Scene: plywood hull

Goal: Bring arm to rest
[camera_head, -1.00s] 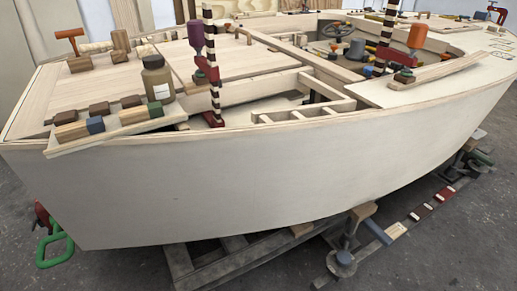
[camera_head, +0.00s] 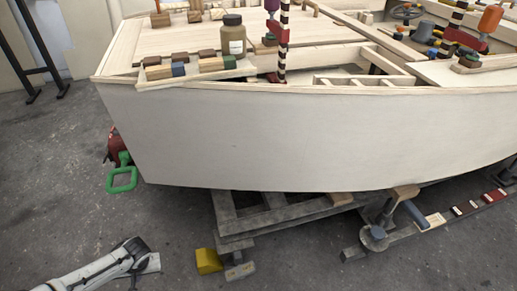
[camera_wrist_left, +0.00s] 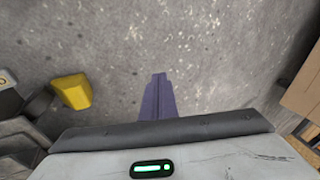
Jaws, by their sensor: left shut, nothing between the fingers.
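My left arm (camera_head: 105,268), white and dark, reaches in at the lower left of the head view, low over the grey floor in front of the hull. In the left wrist view, the fingers of my left gripper (camera_wrist_left: 158,78) are shut together and empty, pointing over bare floor. The fingertips are hard to make out in the head view. My right gripper is not in view.
A plywood boat hull (camera_head: 270,140) stands on a grey cradle (camera_head: 265,222). A yellow block (camera_head: 209,261) lies on the floor; it also shows in the left wrist view (camera_wrist_left: 72,91). Floor at left is clear.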

